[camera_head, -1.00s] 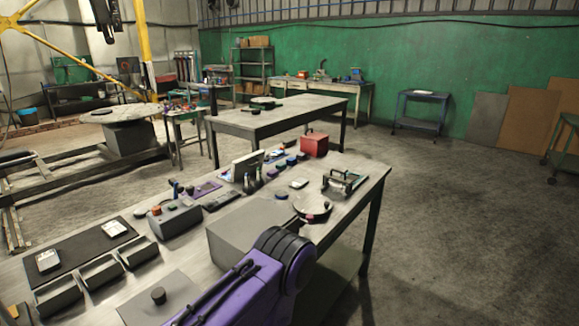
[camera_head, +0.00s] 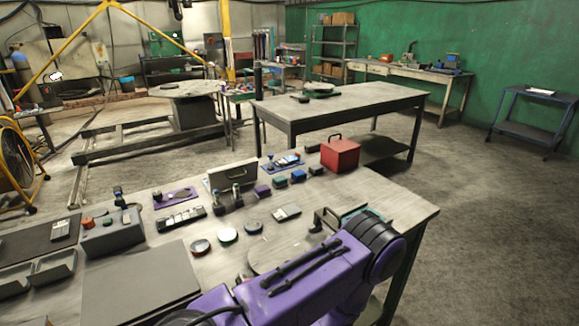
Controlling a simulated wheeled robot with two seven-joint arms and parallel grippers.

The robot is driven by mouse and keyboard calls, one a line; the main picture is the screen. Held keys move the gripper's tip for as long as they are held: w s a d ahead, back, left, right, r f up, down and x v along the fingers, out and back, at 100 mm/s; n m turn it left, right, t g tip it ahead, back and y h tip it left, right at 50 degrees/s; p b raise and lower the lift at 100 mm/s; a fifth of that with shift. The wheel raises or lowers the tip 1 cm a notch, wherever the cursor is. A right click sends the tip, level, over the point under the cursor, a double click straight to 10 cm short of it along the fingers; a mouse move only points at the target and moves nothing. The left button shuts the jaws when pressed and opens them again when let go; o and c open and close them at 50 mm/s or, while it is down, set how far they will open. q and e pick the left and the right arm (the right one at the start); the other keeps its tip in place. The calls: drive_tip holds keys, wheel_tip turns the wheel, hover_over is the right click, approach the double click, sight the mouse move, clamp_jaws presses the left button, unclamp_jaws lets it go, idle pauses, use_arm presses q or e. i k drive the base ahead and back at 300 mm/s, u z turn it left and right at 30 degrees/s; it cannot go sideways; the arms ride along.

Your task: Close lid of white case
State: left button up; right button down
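A pale, whitish case (camera_head: 221,180) with a handle stands near the middle of the near workbench. Its pale panel is upright; I cannot tell for sure whether this is a raised lid. Small bottles stand in front of it and hide part of its lower edge. One of my purple arms (camera_head: 315,275) crosses the lower right foreground, over the near part of the bench. Its gripper is out of the frame. My other gripper is not in view.
A red box (camera_head: 340,155) stands at the bench's far right. A second table (camera_head: 340,100) stands behind. Open floor lies to the right.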

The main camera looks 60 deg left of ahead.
sight(223, 179)
drive_tip(key=i, duration=1.1)
drive_tip(key=u, duration=2.45)
